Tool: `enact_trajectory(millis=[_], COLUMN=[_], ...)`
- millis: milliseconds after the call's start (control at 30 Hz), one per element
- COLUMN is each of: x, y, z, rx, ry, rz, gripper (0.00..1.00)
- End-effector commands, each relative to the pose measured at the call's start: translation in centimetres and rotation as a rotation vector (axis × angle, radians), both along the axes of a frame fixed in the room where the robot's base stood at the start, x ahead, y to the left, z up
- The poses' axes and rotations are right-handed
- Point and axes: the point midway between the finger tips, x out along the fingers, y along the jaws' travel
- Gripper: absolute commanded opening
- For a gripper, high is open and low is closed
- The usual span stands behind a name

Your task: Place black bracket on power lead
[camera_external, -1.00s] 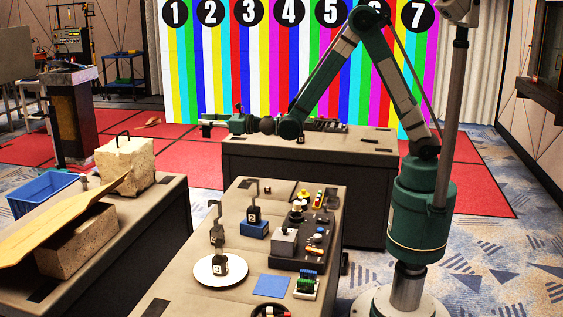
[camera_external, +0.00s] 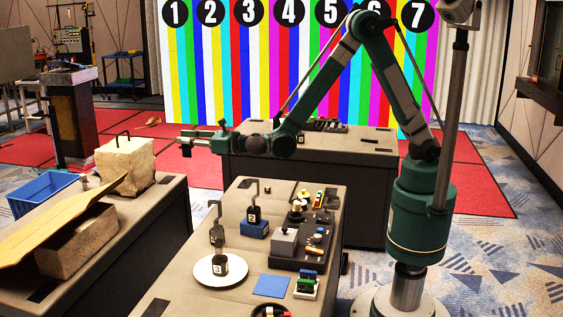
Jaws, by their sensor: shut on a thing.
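My gripper (camera_external: 187,139) is at the end of the outstretched arm, left of the arm's dark green joints, in the air above the red carpet and beyond the near tables. It is shut on a small dark piece (camera_external: 186,150), which hangs just below the fingertips. The piece looks like the black bracket, but it is too small to be sure. A dark coiled thing with a bit of red (camera_external: 270,312) lies at the bottom edge of the middle table, partly cut off. I cannot tell whether it is the power lead.
The middle table (camera_external: 188,303) holds a white plate (camera_external: 207,273) with a numbered hook weight, a blue block (camera_external: 254,229) with another, a black device (camera_external: 312,255) and a blue square (camera_external: 271,286). A left table carries stone blocks (camera_external: 125,165). Another table stands behind.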

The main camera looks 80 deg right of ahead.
Motion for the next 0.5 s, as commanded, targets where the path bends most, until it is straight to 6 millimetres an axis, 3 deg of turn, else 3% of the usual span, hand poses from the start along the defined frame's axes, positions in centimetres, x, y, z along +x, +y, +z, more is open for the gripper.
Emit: enact_trajectory(millis=[100,500], x=[-0.9,-4.7], y=[3.4,13.4], z=[0.0,-0.1], rx=[-0.002,-0.007], ry=[0.000,0.000], rz=[0.004,0.004], gripper=[0.00,0.00])
